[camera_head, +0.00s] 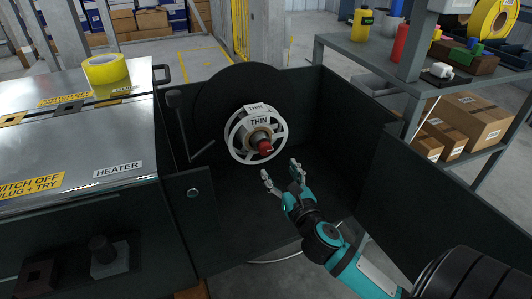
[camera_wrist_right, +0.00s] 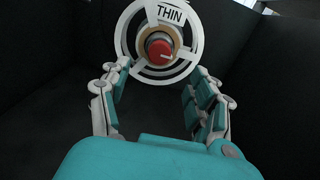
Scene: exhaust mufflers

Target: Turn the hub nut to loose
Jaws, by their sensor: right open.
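The hub nut (camera_head: 265,147) is a red knob at the centre of a white spoked reel labelled THIN (camera_head: 235,137), mounted in front of a large black disc. In the right wrist view the red hub nut (camera_wrist_right: 160,50) sits straight ahead, with a pale mark on its face and a tan ring around it. My right gripper (camera_head: 282,171) is open and empty, a little below and to the right of the nut. In the right wrist view its spread fingers (camera_wrist_right: 161,82) are on both sides below the nut, apparently not touching it. My left gripper is not in view.
Dark panels (camera_head: 415,187) wall in the reel on the right. A metal machine top (camera_head: 75,130) with a HEATER label and a yellow tape roll (camera_head: 105,68) stands at left. A dark lever (camera_head: 176,115) rises left of the reel. A shelf (camera_head: 385,62) holds bottles and boxes.

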